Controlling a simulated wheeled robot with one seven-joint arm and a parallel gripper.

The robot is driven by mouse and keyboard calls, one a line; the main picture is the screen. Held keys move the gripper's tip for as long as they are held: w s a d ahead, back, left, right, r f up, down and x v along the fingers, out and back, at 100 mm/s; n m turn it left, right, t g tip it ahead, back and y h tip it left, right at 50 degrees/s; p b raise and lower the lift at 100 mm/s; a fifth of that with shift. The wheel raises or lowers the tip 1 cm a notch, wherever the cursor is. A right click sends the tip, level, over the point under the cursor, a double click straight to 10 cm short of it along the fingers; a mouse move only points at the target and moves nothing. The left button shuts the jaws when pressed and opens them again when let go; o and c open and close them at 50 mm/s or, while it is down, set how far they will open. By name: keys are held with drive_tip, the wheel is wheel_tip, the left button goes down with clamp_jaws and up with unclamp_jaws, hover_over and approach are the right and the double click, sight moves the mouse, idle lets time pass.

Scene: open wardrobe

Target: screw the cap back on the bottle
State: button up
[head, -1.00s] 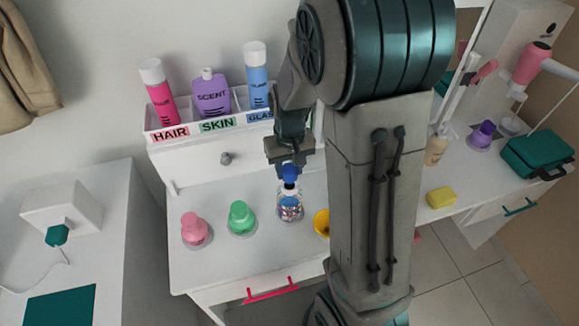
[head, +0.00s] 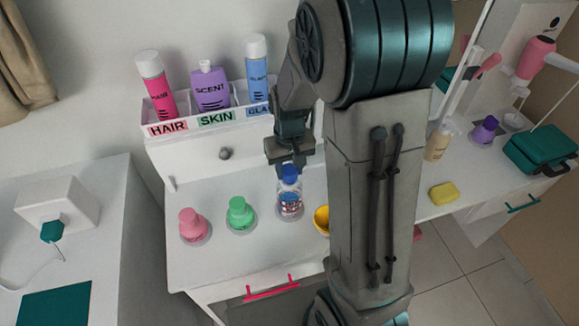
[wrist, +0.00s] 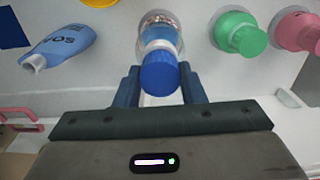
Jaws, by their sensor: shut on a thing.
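The clear bottle (head: 290,205) with a red-and-blue label stands upright on the white counter, and its body also shows in the wrist view (wrist: 160,37). The blue cap (head: 290,173) is at the bottle's mouth, with no clear gap between them in the head view. It shows large in the wrist view (wrist: 160,77). My gripper (wrist: 160,88) is shut on the cap, with one dark blue finger on each side. It also shows above the bottle in the head view (head: 289,163). The cap's threads and the bottle's mouth are hidden.
A green bottle (head: 240,214) and a pink bottle (head: 193,224) stand left of the clear bottle. A rack (head: 226,121) of labelled bottles stands behind. The counter's front is clear.

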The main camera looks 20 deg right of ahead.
sight(290, 169)
drive_tip(key=shift+f, duration=0.4)
drive_tip(key=o, duration=1.2)
drive_tip(key=shift+c, duration=0.2)
drive_tip(key=shift+r, duration=0.1)
wheel_tip(290, 169, up, 14)
drive_tip(key=shift+b, duration=0.4)
